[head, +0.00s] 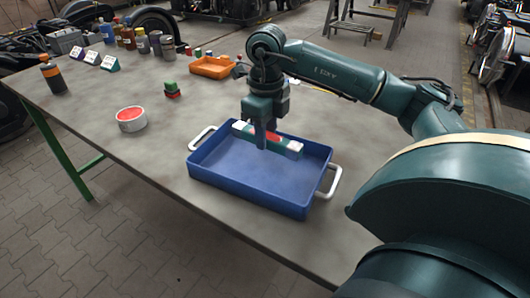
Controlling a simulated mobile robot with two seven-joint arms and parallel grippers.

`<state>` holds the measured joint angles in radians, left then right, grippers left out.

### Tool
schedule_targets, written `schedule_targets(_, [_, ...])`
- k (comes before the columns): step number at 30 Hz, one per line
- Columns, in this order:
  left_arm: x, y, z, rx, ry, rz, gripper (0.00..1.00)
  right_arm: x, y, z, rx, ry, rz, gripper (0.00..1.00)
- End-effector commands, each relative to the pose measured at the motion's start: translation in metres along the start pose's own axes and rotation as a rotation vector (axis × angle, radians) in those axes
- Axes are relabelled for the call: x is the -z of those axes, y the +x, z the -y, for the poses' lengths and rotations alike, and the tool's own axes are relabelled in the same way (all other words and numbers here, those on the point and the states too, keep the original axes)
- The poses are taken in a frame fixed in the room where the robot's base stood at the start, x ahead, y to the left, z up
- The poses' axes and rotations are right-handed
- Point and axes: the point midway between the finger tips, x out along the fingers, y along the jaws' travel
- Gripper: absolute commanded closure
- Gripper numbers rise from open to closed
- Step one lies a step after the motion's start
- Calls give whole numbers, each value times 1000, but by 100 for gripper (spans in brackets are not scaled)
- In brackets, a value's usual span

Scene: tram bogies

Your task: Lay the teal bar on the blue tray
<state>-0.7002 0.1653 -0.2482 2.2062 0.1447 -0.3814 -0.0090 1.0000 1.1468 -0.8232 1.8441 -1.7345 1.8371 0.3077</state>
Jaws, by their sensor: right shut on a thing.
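The teal bar (291,147) has white ends and a red patch near its middle. My right gripper (262,143) points down and is shut on the bar's middle, hiding part of it. The bar is over the far part of the blue tray (248,198), close to its back wall. I cannot tell whether it touches the tray. The tray stands on the table, with a pale handle at each end, and its visible floor is bare. My left gripper is not in view.
A dark bottle (53,75) and several other bottles stand farther left.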

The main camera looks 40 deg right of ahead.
Motion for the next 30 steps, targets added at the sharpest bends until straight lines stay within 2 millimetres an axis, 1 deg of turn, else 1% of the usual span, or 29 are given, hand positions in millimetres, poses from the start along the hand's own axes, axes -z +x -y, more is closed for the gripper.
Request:
schedule_targets(1, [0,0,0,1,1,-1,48,1,7,0,0,0,-2,99])
schedule_targets(7, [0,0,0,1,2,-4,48,0,22,0,0,1,-2,99])
schedule_targets(12, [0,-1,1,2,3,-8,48,1,46,0,0,2,-3,99])
schedule_targets(14, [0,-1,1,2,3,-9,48,0,50,1,1,2,0,99])
schedule_targets(20, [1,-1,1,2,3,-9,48,0,50,1,1,2,1,99])
schedule_targets(24, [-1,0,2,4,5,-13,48,0,54,0,1,1,1,99])
schedule_targets(25, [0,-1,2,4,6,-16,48,0,53,0,1,1,0,71])
schedule_targets(30, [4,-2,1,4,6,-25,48,0,52,0,0,1,0,57])
